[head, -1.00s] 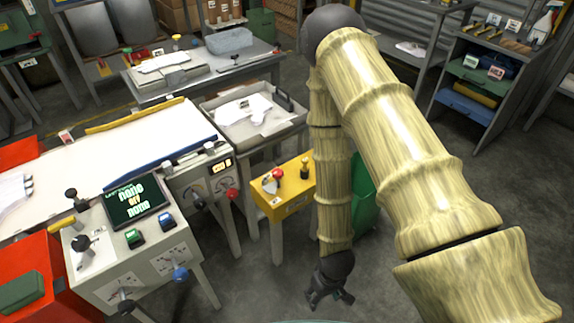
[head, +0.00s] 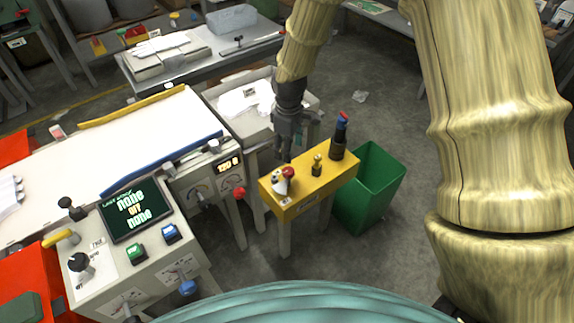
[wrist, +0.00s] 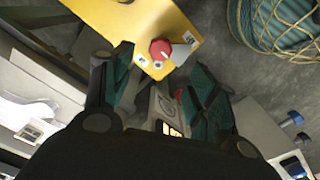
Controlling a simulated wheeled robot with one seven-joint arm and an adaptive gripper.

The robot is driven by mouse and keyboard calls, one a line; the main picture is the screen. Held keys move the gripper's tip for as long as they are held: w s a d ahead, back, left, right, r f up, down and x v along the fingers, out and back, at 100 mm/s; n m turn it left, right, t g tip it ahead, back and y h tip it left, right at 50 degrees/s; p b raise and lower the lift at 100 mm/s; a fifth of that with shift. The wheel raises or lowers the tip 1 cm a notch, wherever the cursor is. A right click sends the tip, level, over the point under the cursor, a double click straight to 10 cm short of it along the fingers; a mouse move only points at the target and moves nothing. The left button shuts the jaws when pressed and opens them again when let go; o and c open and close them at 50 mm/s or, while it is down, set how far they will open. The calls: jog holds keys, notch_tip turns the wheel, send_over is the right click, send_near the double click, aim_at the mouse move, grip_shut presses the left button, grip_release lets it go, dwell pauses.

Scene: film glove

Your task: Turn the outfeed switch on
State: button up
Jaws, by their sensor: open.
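No label that I can read names the outfeed switch, so I cannot tell which control it is. A yellow box (head: 310,198) on legs carries a red button (head: 288,172) on a white mount, a small brass toggle (head: 317,160) and a black post (head: 338,140) with a blue and red top. The red button also shows in the wrist view (wrist: 160,49). My gripper (head: 298,142) is open and empty, pointing down above and behind the box's left end, apart from the button as far as I can tell.
A console (head: 125,255) at left has a screen (head: 135,209), a green switch (head: 135,252), a blue switch (head: 171,232) and black knobs. A belt table (head: 150,130) stands behind it. A green bin (head: 370,190) stands right of the yellow box. Floor is clear in front.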

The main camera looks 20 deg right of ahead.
aim_at(289, 170)
notch_tip(289, 170, down, 10)
jog(key=shift+s+f+p, duration=0.1)
jog(key=shift+f+p, duration=0.15)
jog(key=shift+p, duration=0.15)
dwell(0.4)
jog(key=c, duration=1)
